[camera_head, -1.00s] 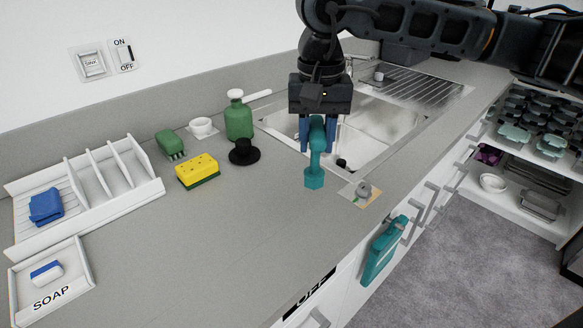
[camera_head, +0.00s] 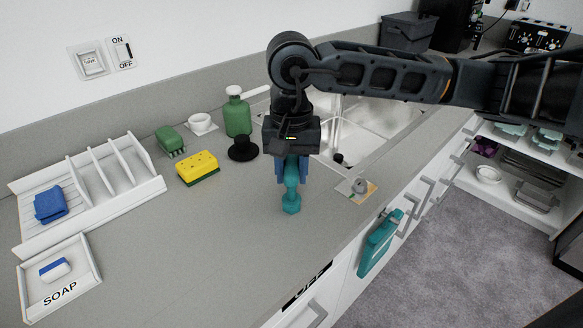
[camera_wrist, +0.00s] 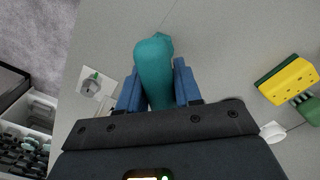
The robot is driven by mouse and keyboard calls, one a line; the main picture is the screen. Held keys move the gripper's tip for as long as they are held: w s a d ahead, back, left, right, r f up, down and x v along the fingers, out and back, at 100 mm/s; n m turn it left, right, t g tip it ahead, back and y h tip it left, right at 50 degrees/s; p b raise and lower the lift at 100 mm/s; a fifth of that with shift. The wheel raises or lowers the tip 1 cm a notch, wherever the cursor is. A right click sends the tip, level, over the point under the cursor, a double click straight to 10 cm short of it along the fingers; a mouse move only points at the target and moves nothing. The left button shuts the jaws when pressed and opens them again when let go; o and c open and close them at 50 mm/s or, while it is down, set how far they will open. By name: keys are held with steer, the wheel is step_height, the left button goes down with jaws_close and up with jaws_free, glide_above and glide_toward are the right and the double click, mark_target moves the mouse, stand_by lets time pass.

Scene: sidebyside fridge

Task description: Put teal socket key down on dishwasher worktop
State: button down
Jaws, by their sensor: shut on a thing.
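The teal socket key (camera_head: 291,192) is between the blue fingers of my gripper (camera_head: 290,172), which is shut on it. It hangs roughly upright with its wider end down, over the grey worktop (camera_head: 225,235). I cannot tell whether its lower end touches the surface. In the wrist view the teal socket key (camera_wrist: 154,70) fills the space between the two blue fingers (camera_wrist: 158,88). The worktop (camera_wrist: 215,50) shows bare around it.
A yellow sponge (camera_head: 198,168), a black plug (camera_head: 243,148) and a green bottle (camera_head: 237,115) stand left of my gripper. A small grey knob on a card (camera_head: 357,188) lies to the right. The sink (camera_head: 350,130) is behind.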

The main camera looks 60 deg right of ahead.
steer(key=shift+f, duration=0.2)
steer(key=c, duration=0.8)
jaws_free()
steer(key=shift+r, duration=0.15)
steer(key=shift+r, duration=0.2)
step_height(320, 180, up, 12)
steer(key=shift+f+b, duration=0.1)
steer(key=shift+b, duration=0.65)
